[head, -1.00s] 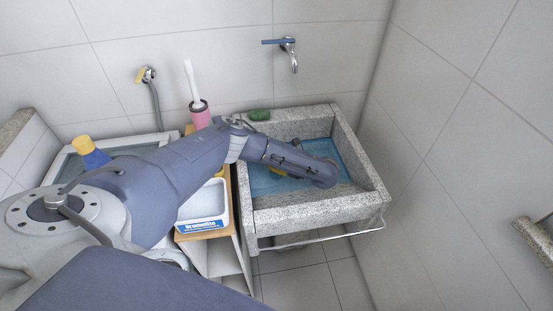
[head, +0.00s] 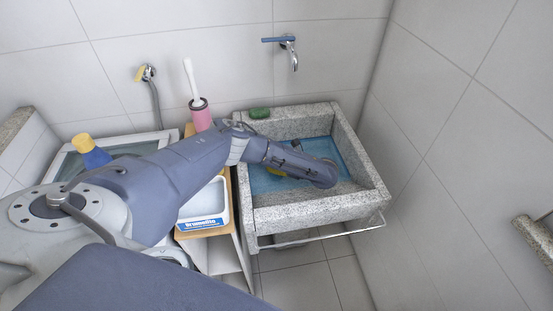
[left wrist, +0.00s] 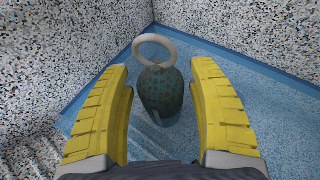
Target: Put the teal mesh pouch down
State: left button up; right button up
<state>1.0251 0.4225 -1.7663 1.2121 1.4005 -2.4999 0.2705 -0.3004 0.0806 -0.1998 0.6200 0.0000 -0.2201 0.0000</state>
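The teal mesh pouch (left wrist: 161,92), dark with small spots and a pale ring (left wrist: 154,48) at its top, stands on the blue floor of the stone sink in the left wrist view. My left gripper (left wrist: 165,110) has its two yellow fingers spread wide, one on each side of the pouch, with visible gaps on both sides. My right gripper is not in view.
A green sponge (head: 259,113) lies on the sink's back rim below the wall tap (head: 289,50). Left of the sink are a pink holder with a white-handled brush (head: 200,115), a white box (head: 204,207) and a yellow-capped blue bottle (head: 90,152). Stone walls surround the gripper.

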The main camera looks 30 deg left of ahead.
pick_arm(q)
jog(key=shift+o, duration=0.7)
jog(key=shift+r, duration=0.25)
jog(key=v, duration=1.2)
jog(key=shift+r, duration=0.3)
jog(key=shift+d, duration=0.1)
